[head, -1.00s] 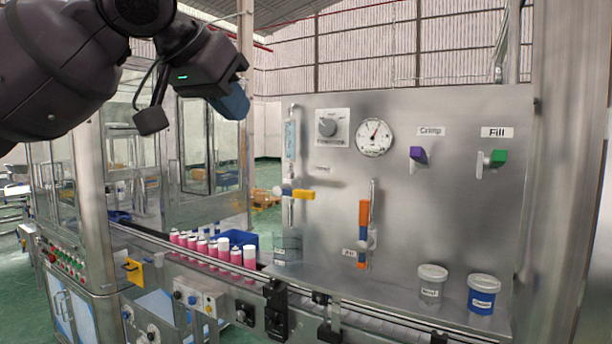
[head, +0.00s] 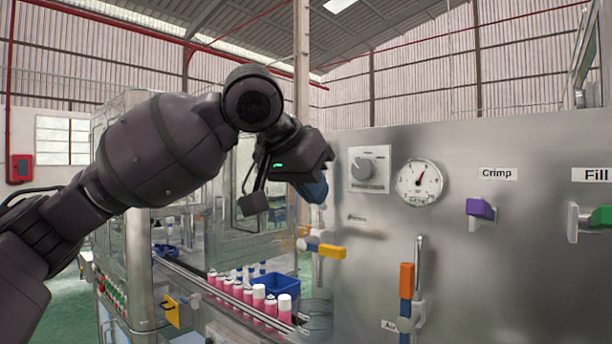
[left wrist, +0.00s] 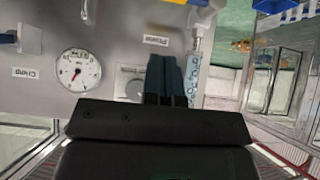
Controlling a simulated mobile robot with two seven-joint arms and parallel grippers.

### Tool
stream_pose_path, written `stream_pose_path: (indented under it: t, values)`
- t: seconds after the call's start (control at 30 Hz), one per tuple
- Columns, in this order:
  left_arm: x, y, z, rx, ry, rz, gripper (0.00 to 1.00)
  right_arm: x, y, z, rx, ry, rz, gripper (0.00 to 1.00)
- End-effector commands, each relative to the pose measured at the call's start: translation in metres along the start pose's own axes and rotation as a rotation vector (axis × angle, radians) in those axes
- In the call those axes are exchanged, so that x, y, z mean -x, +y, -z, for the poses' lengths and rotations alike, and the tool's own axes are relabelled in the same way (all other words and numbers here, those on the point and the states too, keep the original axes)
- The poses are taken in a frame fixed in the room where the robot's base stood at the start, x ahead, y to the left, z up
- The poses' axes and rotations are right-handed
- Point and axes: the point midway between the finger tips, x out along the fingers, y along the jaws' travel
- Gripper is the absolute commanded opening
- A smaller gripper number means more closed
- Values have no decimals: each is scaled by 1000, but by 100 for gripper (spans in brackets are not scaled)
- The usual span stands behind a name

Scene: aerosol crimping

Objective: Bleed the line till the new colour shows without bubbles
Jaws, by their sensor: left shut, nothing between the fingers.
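My left gripper (head: 314,190) is shut and empty in front of the panel's upper left, beside the control knob (head: 370,168). Its dark blue fingers also show in the left wrist view (left wrist: 166,78), over the knob plate. There, just right of the fingers, a clear sight tube (left wrist: 194,75) shows pale blue with bubbles. In the head view my gripper hides most of this tube. Below it, a valve with a yellow handle (head: 332,251) lies horizontal, apart from my gripper. A clear beaker (head: 316,318) stands beneath. My right gripper is not in view.
A round gauge (head: 419,182), a purple Crimp handle (head: 480,209) and a green Fill handle (head: 601,217) sit on the panel. An orange Air handle (head: 406,280) is vertical. Pink cans (head: 258,297) line the conveyor beside a blue bin (head: 282,288).

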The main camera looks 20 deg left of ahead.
Motion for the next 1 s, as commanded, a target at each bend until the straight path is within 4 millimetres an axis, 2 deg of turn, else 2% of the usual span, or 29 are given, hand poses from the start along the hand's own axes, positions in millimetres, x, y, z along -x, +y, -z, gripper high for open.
stream_pose_path:
  t: [0.27, 0.4, 0.63, 1.0]
  values:
    - [-49, 0, 0, 0, -2, 0, 0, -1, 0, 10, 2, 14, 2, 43]
    - [-63, -1, -14, 0, -1, 1, 0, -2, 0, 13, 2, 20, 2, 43]
    - [-76, 0, -27, 0, 0, 0, 0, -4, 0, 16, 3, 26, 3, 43]
    - [-77, 0, -28, 0, 0, 0, 0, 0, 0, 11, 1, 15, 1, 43]
